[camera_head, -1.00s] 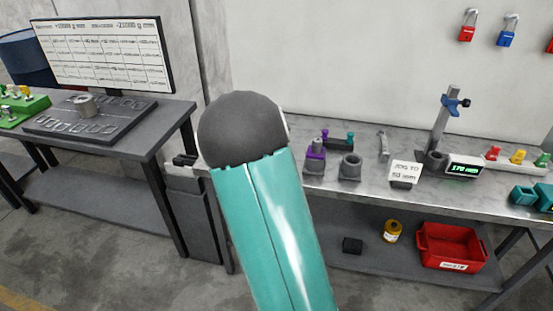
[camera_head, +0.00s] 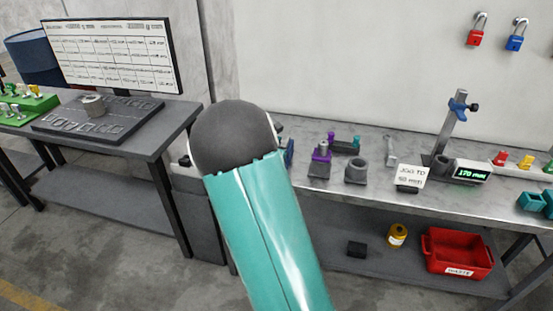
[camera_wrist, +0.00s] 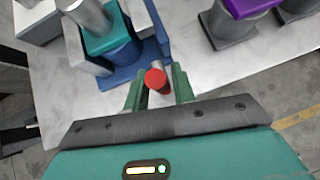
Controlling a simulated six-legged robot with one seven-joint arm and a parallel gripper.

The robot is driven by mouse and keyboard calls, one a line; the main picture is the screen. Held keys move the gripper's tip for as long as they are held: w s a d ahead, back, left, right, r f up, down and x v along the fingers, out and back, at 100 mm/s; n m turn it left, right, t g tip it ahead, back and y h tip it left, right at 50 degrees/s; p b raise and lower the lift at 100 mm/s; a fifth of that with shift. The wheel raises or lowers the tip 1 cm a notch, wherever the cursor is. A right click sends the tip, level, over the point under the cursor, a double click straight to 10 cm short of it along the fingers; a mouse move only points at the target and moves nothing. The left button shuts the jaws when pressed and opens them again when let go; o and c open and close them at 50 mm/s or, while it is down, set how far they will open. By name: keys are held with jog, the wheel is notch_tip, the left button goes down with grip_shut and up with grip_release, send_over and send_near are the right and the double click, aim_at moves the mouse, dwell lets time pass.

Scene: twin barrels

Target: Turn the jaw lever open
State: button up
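The jaw lever ends in a red round knob (camera_wrist: 155,78), seen in the wrist view near the bench edge. Its shaft joins a blue vise-like fixture (camera_wrist: 122,78), which holds a teal block (camera_wrist: 106,42) with a grey metal cylinder in it. My gripper (camera_wrist: 158,76) has its two green fingers apart, one each side of the knob, with narrow gaps visible; I cannot tell whether the knob lies fully at finger depth. In the head view my arm hides the gripper and lever; only a blue sliver of the fixture (camera_head: 289,151) shows.
A purple-topped fixture (camera_head: 320,160) and a grey cup (camera_head: 356,170) stand to the right on the metal bench (camera_head: 345,200). A dark table (camera_head: 150,130) with a monitor stands left.

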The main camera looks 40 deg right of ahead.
jog(key=shift+o, duration=0.9)
jog(key=v, duration=1.3)
jog(key=shift+s+a+r, duration=0.15)
jog(key=shift+a+r, duration=0.05)
jog(key=shift+r, duration=0.1)
